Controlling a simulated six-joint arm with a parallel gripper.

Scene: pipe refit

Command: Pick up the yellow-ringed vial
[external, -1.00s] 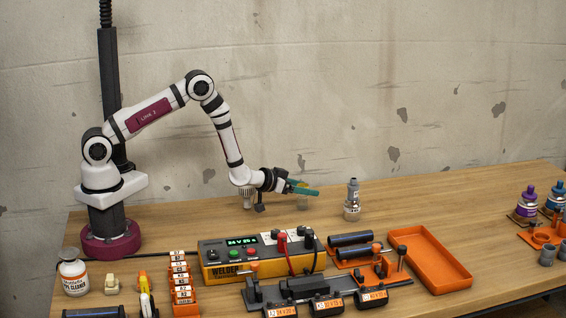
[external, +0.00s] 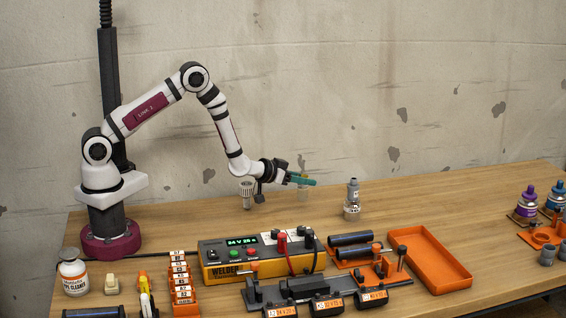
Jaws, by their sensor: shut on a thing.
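My gripper (external: 303,181) has teal fingers and is shut on a small, pale, see-through vial (external: 304,194), held upright at the back middle of the table. A yellowish part shows at the vial's top, just above the fingers; the ring itself is too small to make out clearly. The fingers cover the vial's middle. The vial's lower end looks a little above the table.
A grey metal fitting (external: 352,200) stands to the right of my gripper, and a ribbed grey piece (external: 247,190) to its left. In front are a welder box (external: 225,262), dark pipes (external: 350,239) and an empty orange tray (external: 460,272). Purple-topped (external: 528,203) and blue-topped bottles stand far right.

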